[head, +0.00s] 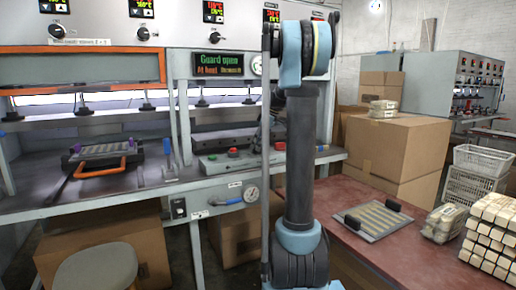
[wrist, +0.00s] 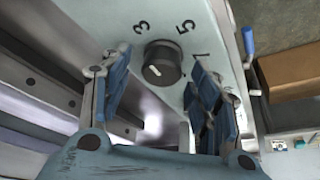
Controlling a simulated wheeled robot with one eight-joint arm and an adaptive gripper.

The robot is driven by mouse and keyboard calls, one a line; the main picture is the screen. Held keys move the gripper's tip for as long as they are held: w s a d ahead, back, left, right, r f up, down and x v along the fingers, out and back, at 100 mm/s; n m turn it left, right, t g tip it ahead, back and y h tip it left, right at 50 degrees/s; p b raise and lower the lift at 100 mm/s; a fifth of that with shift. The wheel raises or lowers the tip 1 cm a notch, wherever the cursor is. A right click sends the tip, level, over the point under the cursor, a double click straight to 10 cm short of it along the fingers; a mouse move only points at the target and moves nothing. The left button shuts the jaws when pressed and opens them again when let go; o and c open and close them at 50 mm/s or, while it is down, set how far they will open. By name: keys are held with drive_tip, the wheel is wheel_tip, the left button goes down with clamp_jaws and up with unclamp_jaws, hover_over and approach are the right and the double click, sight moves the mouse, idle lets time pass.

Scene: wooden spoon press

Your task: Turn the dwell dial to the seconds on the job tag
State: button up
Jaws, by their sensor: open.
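A dark round dial (wrist: 165,60) sits on a pale panel in the wrist view, with the numbers 3, 5 and a partly covered mark around it. A pale pointer mark on it faces lower left in that picture. My gripper (wrist: 157,70) is open, its blue-padded fingers on either side of the dial; I cannot tell whether they touch it. In the head view my arm hides this part of the press, and my gripper does not show. No tag with readable seconds is in view; a white label strip (head: 80,42) under a left-hand knob is too small to read.
The press display (head: 219,65) reads "Guard open" and "At heat". An orange-framed guard (head: 85,70) is raised at left. A red table (head: 345,245) with a slatted plate (head: 372,220) and wooden bundles stands at right. A blue-handled lever (wrist: 248,45) is right of the panel.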

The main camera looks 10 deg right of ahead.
drive_tip(key=shift+w+a+f, duration=0.1)
drive_tip(key=shift+a+f, duration=0.15)
drive_tip(key=shift+f, duration=0.35)
drive_tip(key=c, duration=1.1)
drive_tip(key=shift+o, duration=0.2)
